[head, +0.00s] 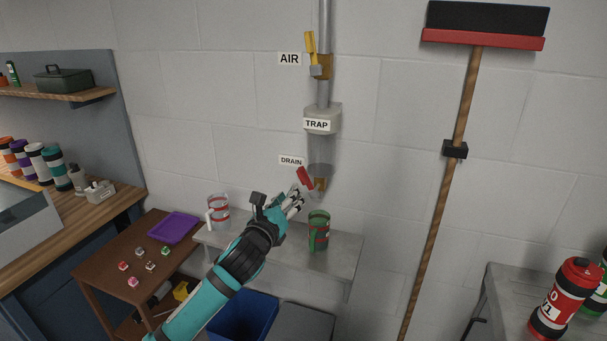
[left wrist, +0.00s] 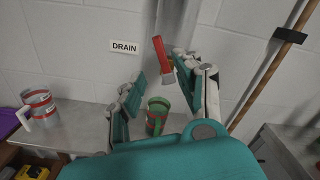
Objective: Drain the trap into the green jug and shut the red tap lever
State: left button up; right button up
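The trap (head: 322,118) is a grey unit on a vertical wall pipe, with a clear section below it. At its lower end is a brass drain tap with a red lever (head: 305,177), which slants up and to the left. The red lever (left wrist: 161,53) also shows in the left wrist view, near the fingertips. The green jug (head: 319,231) stands upright on the metal shelf below the drain; it also shows in the left wrist view (left wrist: 157,116). My left gripper (head: 294,201) is open and empty, just below and left of the lever. Contact is not visible. My right gripper is out of view.
A clear jug with red bands (head: 218,211) stands at the left of the metal shelf (head: 340,258). A yellow AIR lever (head: 310,44) is higher on the pipe. A broom (head: 455,150) hangs to the right. A blue bin (head: 245,315) sits below.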

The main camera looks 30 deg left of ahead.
aim_at(301, 179)
pick_arm(q)
jog(key=p+x, duration=0.2)
jog(key=x, duration=0.7)
jog(key=shift+w, duration=0.25)
jog(key=shift+w+a, duration=0.1)
jog(key=shift+w, duration=0.5)
jog(key=shift+c, duration=0.2)
grip_shut()
